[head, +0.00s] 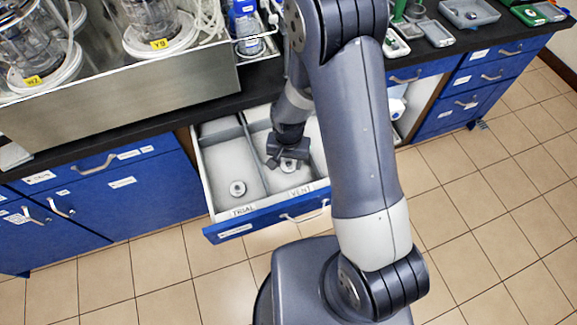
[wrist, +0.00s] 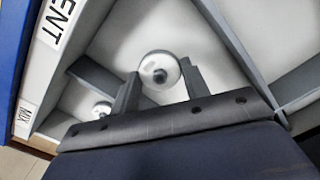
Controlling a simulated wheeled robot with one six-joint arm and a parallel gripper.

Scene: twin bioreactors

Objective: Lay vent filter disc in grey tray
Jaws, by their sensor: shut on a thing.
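My gripper (head: 288,160) reaches down into the VENT compartment of the open drawer. Its jaws are shut on a small round white vent filter disc (head: 288,166) with a dark centre. In the wrist view the disc (wrist: 160,70) sits between the two fingers, low over or on the pale compartment floor; I cannot tell whether it touches. A grey tray (head: 470,24) lies on the counter at the upper right, far from my gripper. A smaller grey tray (head: 437,35) lies left of it.
A similar disc (head: 237,188) lies in the TRIAL compartment (head: 222,160), beyond a divider (wrist: 95,80). Drawer walls surround my gripper. Bioreactors (head: 150,25) stand behind a steel wall on the left. A blue-labelled bottle (head: 245,25), green items and small trays share the counter.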

